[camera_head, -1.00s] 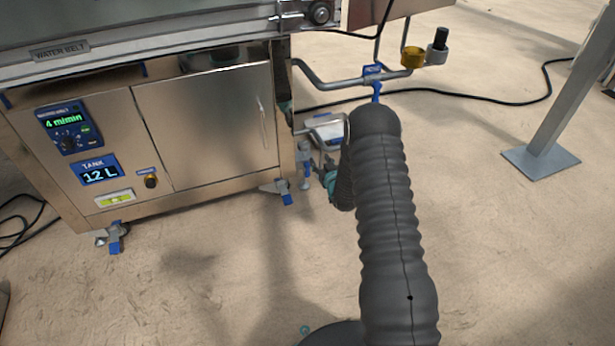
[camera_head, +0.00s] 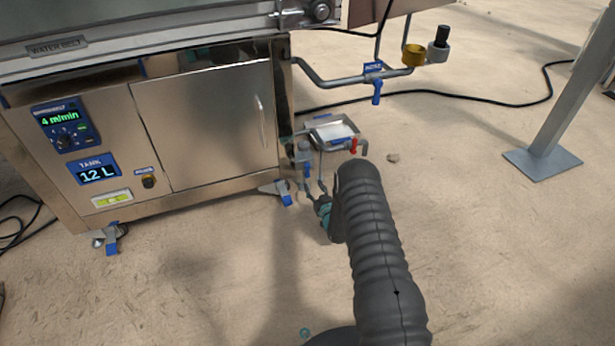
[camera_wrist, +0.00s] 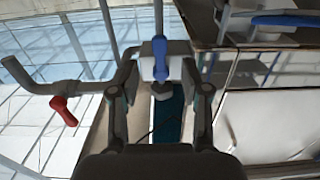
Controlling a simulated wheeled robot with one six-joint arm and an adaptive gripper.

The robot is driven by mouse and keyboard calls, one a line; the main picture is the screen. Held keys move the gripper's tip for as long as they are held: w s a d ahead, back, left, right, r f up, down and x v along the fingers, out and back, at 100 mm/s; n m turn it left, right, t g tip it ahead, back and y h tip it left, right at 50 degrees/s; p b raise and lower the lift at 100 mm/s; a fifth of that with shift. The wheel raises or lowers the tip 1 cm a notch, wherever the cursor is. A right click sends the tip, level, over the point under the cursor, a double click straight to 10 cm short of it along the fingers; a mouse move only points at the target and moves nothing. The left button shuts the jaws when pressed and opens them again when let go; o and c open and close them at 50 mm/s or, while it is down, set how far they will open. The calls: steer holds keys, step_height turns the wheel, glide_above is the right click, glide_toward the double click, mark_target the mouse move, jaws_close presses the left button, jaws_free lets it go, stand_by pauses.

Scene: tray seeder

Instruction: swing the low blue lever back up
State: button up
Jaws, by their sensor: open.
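The low blue lever (camera_head: 308,168) hangs down from a grey valve on the low pipe, at the right end of the steel cabinet. In the wrist view the blue lever (camera_wrist: 160,58) shows upright, between and beyond my two fingers. My gripper (camera_wrist: 159,92) is open, with nothing between its pads. In the head view my gripper (camera_head: 316,190) is just below and slightly right of the lever, partly hidden by my arm. I cannot tell whether a finger touches the lever.
A red lever (camera_head: 354,146) is on the same pipework to the right; it also shows in the wrist view (camera_wrist: 65,112). A higher blue lever (camera_head: 377,91) hangs from the upper pipe. A caster with a blue brake (camera_head: 284,196) stands left of my gripper.

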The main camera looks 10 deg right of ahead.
mark_target(308, 176)
steer(key=b+x, duration=0.1)
steer(key=x, duration=0.6)
steer(key=shift+w, duration=0.45)
jaws_close()
